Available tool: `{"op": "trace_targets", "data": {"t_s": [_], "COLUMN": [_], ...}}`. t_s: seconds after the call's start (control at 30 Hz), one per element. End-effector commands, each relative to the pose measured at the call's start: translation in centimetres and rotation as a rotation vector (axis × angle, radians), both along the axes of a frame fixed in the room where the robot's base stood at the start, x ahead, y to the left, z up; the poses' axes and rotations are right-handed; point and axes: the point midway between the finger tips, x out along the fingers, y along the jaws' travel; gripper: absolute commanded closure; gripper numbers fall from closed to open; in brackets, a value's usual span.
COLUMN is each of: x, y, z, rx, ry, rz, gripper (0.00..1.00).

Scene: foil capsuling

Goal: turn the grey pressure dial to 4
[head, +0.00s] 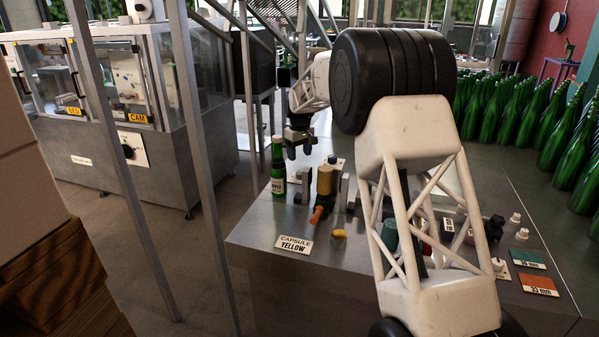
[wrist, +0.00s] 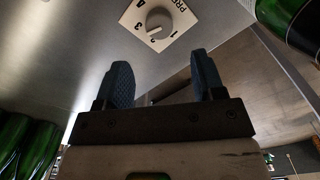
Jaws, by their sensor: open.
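The grey pressure dial (wrist: 158,21) is a round knob on a white plate (wrist: 181,22) in the wrist view. Black numbers ring it, and part of the lettering is cut off at the top edge. Its pointer appears to be on the side of the 2 and 3; I cannot tell the exact mark. My gripper (wrist: 160,68) is open and empty, its two dark blue fingers apart. The dial lies beyond the fingertips, not between them. In the head view my gripper (head: 298,150) hangs above the back of the metal bench, right of a green bottle (head: 278,168).
Many green bottles (head: 570,150) stand at the right. My arm hides the bench's middle.

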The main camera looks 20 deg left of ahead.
Motion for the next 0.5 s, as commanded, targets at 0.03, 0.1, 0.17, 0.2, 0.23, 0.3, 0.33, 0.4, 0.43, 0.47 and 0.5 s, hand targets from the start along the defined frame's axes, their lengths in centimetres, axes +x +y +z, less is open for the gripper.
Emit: {"op": "trace_targets", "data": {"t_s": [0.03, 0.1, 0.17, 0.2, 0.23, 0.3, 0.33, 0.4, 0.43, 0.47, 0.5], "x": [0.0, 0.0, 0.0, 0.0, 0.0, 0.0, 0.0, 0.0, 0.0, 0.0, 0.0], "y": [0.0, 0.0, 0.0, 0.0, 0.0, 0.0, 0.0, 0.0, 0.0, 0.0, 0.0], "z": [0.0, 0.0, 0.0, 0.0, 0.0, -0.1, -0.2, -0.5, -0.7, -0.9, -1.2], "rx": [0.0, 0.0, 0.0, 0.0, 0.0, 0.0, 0.0, -0.001, 0.0, -0.001, -0.001], "ry": [0.0, 0.0, 0.0, 0.0, 0.0, 0.0, 0.0, 0.001, 0.001, 0.002, 0.002], "rz": [0.0, 0.001, 0.001, 0.001, 0.002, 0.002, 0.002, 0.002, 0.002, 0.002, 0.002], "gripper": [0.37, 0.37, 0.37, 0.37, 0.37, 0.37, 0.37, 0.37, 0.37, 0.37, 0.37]}}
